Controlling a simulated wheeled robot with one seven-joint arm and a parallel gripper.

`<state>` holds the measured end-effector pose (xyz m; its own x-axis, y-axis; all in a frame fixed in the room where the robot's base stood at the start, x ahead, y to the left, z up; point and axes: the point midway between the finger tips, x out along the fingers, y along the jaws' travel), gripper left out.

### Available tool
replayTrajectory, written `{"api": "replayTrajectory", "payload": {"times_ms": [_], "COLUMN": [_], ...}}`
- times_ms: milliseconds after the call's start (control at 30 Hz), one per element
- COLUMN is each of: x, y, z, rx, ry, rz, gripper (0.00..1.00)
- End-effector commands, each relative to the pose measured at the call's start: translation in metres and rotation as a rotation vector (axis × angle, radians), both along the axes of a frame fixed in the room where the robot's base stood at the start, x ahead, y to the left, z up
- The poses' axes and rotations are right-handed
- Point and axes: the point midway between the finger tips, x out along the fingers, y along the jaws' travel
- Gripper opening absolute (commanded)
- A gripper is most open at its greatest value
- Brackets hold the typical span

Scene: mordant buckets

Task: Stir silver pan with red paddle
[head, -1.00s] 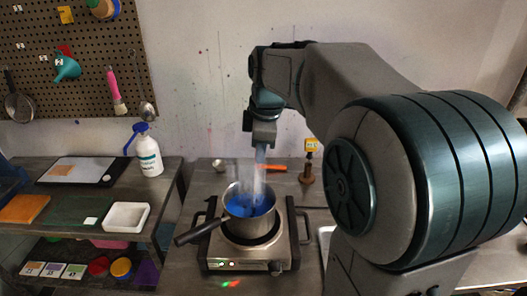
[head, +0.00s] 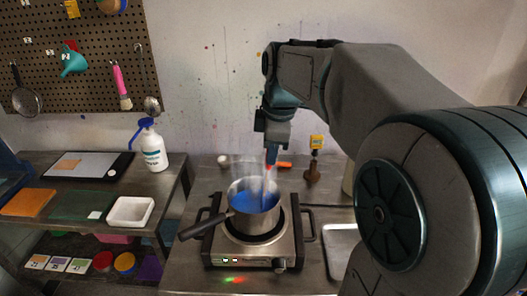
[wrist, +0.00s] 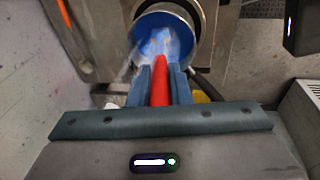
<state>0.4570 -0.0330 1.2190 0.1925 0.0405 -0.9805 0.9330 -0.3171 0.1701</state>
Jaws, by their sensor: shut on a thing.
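The silver pan (head: 262,222) sits on the hot plate with its dark handle to the left, holding blue liquid (head: 250,200) under rising steam. In the wrist view the pan (wrist: 199,22) is ahead of the fingers. My gripper (head: 271,158) is above the pan, toward its right side. In the wrist view my gripper (wrist: 160,84) is shut on the red paddle (wrist: 160,82), which points toward the blue liquid. Steam blurs the paddle's lower end, so I cannot tell how deep it reaches. In the head view only a little red shows at the fingertips.
The hot plate (head: 226,247) stands on a metal table. A brown bottle with a yellow tag (head: 313,170) stands behind it and a metal tray (head: 341,250) lies right. The left bench holds a spray bottle (head: 152,150) and a white tray (head: 130,211).

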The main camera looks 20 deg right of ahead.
Motion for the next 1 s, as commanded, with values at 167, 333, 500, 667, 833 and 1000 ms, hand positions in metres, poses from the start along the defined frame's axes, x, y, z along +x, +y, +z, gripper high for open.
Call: {"api": "replayTrajectory", "payload": {"times_ms": [167, 333, 500, 667, 833, 1000], "x": [0.005, 0.006, 0.006, 0.005, 0.003, 0.000], "y": [0.019, 0.023, 0.023, 0.023, 0.022, 0.022], "z": [0.000, 0.000, 0.000, 0.004, 0.019, 0.034], "rx": [0.000, 0.000, 0.000, 0.001, 0.000, 0.000], "ry": [-0.001, -0.001, -0.001, -0.002, -0.003, -0.001], "rz": [0.008, 0.005, 0.005, 0.005, 0.005, 0.005], "gripper": [0.00, 0.00, 0.00, 0.00, 0.00, 0.00]}}
